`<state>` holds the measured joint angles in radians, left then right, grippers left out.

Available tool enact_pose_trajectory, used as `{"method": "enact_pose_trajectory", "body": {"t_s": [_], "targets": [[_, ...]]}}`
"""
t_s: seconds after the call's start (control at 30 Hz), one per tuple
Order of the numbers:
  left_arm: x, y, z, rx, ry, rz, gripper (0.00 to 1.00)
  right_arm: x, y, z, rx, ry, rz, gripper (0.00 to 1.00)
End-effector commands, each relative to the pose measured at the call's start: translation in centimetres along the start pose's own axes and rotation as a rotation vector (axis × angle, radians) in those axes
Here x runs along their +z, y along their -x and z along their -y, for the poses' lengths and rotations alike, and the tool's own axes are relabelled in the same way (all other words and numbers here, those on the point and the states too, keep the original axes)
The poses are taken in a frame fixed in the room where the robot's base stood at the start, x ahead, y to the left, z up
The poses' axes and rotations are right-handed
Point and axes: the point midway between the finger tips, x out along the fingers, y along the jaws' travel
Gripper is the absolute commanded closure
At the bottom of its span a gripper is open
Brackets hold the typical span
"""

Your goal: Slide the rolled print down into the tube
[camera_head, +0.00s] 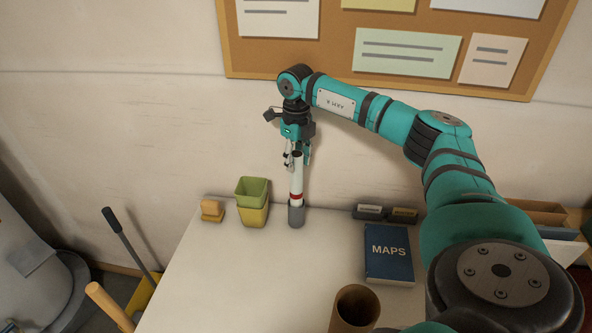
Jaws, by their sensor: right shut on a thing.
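The rolled print (296,178) is a slim white roll with a red band low down and a dark open top end. It stands upright near the wall, its lower end in a short grey cup-like piece (296,216) on the table. Whether that piece is a separate holder I cannot tell. My right gripper (298,155) points down and is shut on the roll near its top. The tube (355,308), brown and wide with a dark open mouth, stands at the table's front, apart from the roll; its lower part is cut off by the frame. My left gripper is not in view.
Stacked green and yellow pots (252,204) and an orange block (212,211) stand left of the roll. A blue MAPS book (389,253) lies right, with small dark boxes (370,211) behind it. The table's left-centre is clear. A corkboard (400,87) hangs above.

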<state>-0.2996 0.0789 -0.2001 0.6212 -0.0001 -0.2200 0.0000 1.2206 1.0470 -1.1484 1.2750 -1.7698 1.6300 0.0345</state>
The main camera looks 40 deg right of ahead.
Motion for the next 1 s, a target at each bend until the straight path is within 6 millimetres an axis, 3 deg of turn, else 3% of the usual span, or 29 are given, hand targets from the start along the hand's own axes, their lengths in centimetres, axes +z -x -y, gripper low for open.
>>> {"method": "enact_pose_trajectory", "body": {"t_s": [1.0], "targets": [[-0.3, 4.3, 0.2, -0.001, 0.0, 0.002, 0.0, 0.0, 5.2, 0.0, 0.0, 0.0, 0.001, 1.0]]}}
